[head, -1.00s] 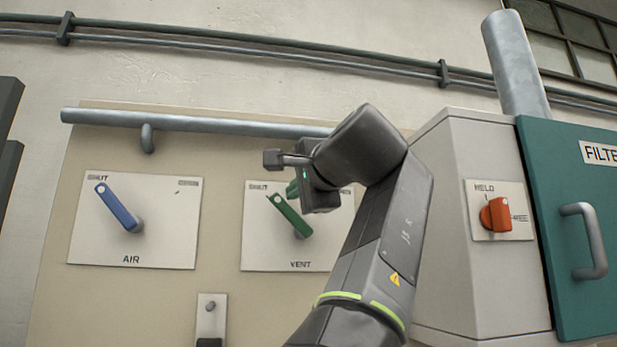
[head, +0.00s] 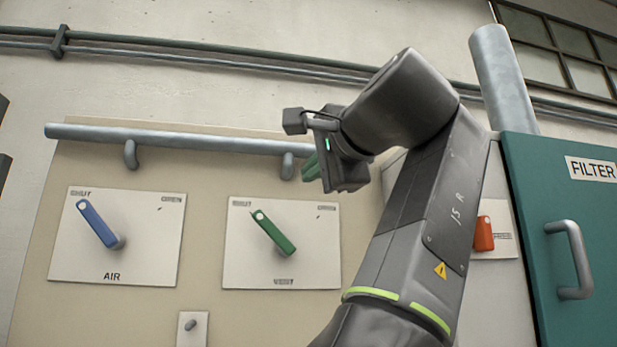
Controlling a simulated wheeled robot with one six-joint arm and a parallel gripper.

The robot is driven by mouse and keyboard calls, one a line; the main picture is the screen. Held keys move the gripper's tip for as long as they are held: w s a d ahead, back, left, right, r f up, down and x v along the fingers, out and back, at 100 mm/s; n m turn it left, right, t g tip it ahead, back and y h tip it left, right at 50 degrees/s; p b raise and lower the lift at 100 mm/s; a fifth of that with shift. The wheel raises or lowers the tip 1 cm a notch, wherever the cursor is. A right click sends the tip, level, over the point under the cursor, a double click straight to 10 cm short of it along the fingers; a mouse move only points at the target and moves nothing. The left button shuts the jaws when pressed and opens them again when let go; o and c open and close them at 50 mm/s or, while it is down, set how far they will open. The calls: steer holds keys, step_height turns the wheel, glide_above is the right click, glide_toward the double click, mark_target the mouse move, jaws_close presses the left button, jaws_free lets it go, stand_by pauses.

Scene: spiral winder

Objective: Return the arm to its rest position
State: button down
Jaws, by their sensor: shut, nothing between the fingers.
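My arm rises from the bottom right of the head view and bends left at the top. My gripper (head: 314,170) is in front of the upper right of the panel, above and right of the green vent lever. Its fingers are mostly hidden behind the wrist, with a green part showing; it is shut and holds nothing. The blue air lever (head: 97,224) and the green vent lever (head: 273,233) both tilt up to the left, towards their SHUT marks. My gripper is apart from both levers.
A grey pipe (head: 200,139) runs across the panel top, partly behind my gripper. The teal filter door (head: 530,190) with a grey handle (head: 572,260) stands at the right. An orange knob (head: 484,234) shows just right of my arm. A small switch (head: 190,325) sits low.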

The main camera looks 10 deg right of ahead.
steer(key=shift+s, duration=0.3)
steer(key=shift+w, duration=0.1)
stand_by(0.5)
